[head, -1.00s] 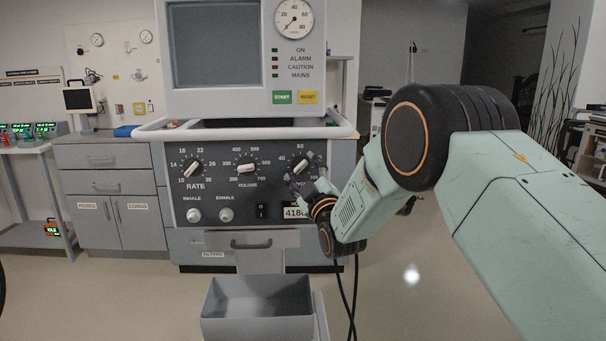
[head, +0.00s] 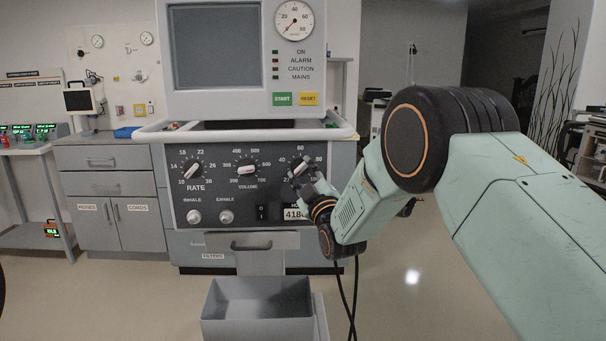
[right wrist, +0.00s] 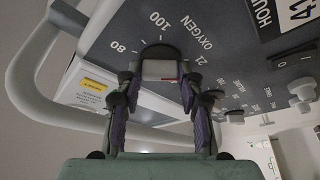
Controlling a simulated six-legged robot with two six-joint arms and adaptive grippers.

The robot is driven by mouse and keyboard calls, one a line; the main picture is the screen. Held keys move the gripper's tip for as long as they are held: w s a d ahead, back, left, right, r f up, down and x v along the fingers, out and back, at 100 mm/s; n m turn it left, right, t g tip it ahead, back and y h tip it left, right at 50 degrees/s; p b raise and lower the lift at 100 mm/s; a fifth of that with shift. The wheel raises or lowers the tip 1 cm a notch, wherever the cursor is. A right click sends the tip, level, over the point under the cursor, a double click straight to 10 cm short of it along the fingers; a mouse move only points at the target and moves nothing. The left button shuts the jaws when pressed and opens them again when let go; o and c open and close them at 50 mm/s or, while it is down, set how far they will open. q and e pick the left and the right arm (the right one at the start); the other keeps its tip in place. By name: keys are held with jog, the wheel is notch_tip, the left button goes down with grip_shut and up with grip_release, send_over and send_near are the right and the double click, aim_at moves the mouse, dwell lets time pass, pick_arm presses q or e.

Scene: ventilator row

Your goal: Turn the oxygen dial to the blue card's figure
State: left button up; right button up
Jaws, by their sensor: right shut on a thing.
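The oxygen dial (head: 298,168) is the rightmost of three knobs on the ventilator's dark panel. Its white pointer bar slants up to the right, between marks near 40, 60 and 80; I cannot read its exact setting. In the right wrist view the dial (right wrist: 158,69) sits between the two fingers, near the figures 80, 100 and 21. My right gripper (head: 306,178) is shut on the dial, coming from the lower right; it also shows in the right wrist view (right wrist: 156,100). I cannot make out a blue card. My left gripper is not in view.
The rate knob (head: 191,170) and volume knob (head: 247,170) are to the left on the panel. A white rail (head: 180,134) runs above it. A grey open bin (head: 258,312) stands below.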

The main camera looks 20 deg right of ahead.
jog(key=shift+m, duration=0.3)
jog(key=m, duration=0.1)
jog(key=m+h, duration=0.1)
jog(key=shift+a+f+m+t+h+b, duration=0.1)
jog(key=shift+a+m+t+h+b, duration=0.05)
jog(key=shift+m+t+h+b, duration=0.2)
jog(key=m+h, duration=0.2)
jog(key=m, duration=0.3)
jog(key=shift+a+b, duration=0.1)
jog(key=shift+b, duration=0.2)
jog(key=m+h, duration=0.3)
jog(key=m, duration=0.2)
jog(key=shift+m+g+h, duration=0.35)
jog(key=shift+m+h, duration=0.4)
jog(key=shift+m, duration=0.65)
jog(key=shift+m+g+h, duration=0.3)
jog(key=shift+m+h, duration=0.4)
jog(key=shift+m, duration=0.65)
jog(key=shift+m+p, duration=0.3)
jog(key=o, duration=1.2)
jog(key=shift+c, duration=0.2)
